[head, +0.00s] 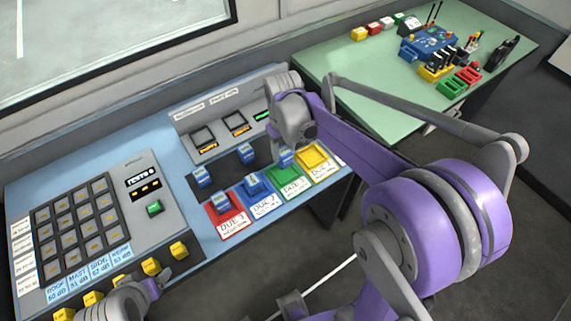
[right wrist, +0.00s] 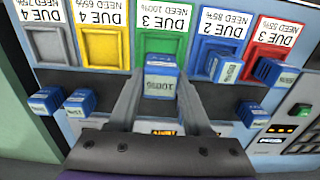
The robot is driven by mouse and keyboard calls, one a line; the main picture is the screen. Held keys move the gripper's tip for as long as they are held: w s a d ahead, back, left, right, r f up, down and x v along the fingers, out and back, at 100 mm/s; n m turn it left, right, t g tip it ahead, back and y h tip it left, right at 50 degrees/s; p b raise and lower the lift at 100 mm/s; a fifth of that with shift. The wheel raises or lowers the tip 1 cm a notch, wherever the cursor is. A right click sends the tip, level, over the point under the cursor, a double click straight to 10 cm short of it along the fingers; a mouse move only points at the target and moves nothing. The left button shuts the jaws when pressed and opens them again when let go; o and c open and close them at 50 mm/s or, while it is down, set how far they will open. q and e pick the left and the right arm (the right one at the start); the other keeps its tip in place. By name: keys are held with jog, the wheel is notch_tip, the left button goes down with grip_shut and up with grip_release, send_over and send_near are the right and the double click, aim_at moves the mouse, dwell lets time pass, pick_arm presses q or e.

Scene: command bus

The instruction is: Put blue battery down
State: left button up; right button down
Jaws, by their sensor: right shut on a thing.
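A blue battery (right wrist: 160,84) marked 100% sits between the fingers of my right gripper (right wrist: 160,108), which is shut on it. In the right wrist view it is right at the near edge of the green slot (right wrist: 161,44), labelled DUE 3, NEED 100%. I cannot tell whether it touches the slot. In the head view the held battery (head: 286,159) shows just above the green slot (head: 287,178), below my right wrist. My left gripper (head: 152,286) is low at the left, by the console's front edge; its fingers are not clear.
Blue batteries stand at the red slot (right wrist: 280,60) and blue slot (right wrist: 222,40). Other blue batteries stand (right wrist: 80,103) on the console behind. The yellow slot (right wrist: 103,45) and grey slot (right wrist: 50,45) look empty. A green table (head: 350,75) stands at the right.

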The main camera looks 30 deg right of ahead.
aim_at(284, 162)
notch_tip(284, 162, down, 5)
dwell(0.3)
jog(key=shift+c, duration=1.7)
grip_release()
jog(key=shift+f, duration=0.1)
